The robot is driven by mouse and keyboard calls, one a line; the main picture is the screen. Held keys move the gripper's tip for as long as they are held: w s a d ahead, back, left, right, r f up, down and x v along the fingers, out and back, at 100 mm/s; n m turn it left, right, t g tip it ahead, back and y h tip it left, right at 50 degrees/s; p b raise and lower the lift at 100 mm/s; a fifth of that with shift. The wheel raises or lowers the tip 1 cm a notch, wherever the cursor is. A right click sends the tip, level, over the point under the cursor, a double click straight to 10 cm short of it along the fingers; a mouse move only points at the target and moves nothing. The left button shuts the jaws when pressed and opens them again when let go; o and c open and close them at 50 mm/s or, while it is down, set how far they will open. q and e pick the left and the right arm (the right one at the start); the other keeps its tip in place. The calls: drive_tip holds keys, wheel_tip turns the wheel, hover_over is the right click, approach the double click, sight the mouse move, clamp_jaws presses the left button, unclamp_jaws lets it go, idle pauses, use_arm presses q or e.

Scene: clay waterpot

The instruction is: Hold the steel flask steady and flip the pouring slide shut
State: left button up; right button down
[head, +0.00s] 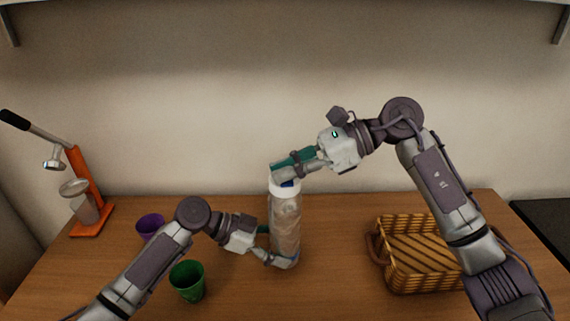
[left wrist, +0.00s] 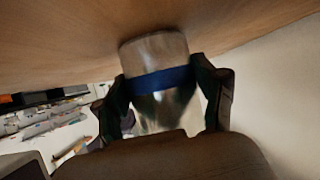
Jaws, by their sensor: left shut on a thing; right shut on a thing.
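The steel flask (head: 285,222) stands upright on the table, with a white lid (head: 275,188) and a small blue part at its top. My left gripper (head: 277,258) is shut around its lower body from the left. In the left wrist view the flask (left wrist: 158,50), with a blue band, sits between the two dark fingers (left wrist: 164,100). My right gripper (head: 278,172) comes in from the right and is shut at the top of the flask, over the blue pouring slide (head: 288,183). Its fingers hide most of the slide, so its angle cannot be told.
A green cup (head: 187,281) and a purple cup (head: 150,226) stand left of the flask, near my left arm. An orange lever press (head: 88,190) stands far left. A wicker basket (head: 418,252) sits to the right, partly behind my right arm. The wall is behind the table.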

drive_tip(key=c, duration=1.2)
unclamp_jaws()
drive_tip(key=shift+o, duration=0.2)
drive_tip(key=v, duration=1.2)
use_arm(q)
drive_tip(key=o, duration=0.9)
